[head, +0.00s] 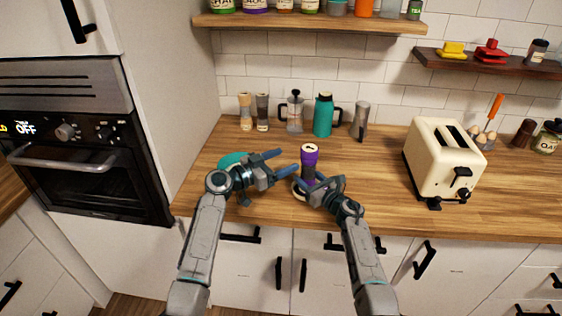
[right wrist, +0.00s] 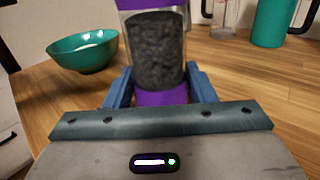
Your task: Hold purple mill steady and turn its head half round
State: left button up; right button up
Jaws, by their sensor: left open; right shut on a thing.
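The purple mill (head: 310,155) stands upright near the front edge of the wooden counter, with a purple head, a dark clear middle and a purple base. In the right wrist view, the mill's dark-filled body (right wrist: 154,50) rises between the fingers. My right gripper (head: 309,181) is shut on the mill low down, around its lower part. My left gripper (head: 288,161) is open and empty, just left of the mill, with its blue fingers pointing toward it. The top of the mill's head is cut off in the right wrist view.
A teal bowl (head: 232,159) sits behind my left gripper; it also shows in the right wrist view (right wrist: 84,50). A cream toaster (head: 444,160) stands to the right. A French press (head: 294,114), a teal flask (head: 323,116) and shakers line the back wall. Counter between mill and toaster is clear.

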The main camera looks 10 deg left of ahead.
jog(key=o, duration=1.4)
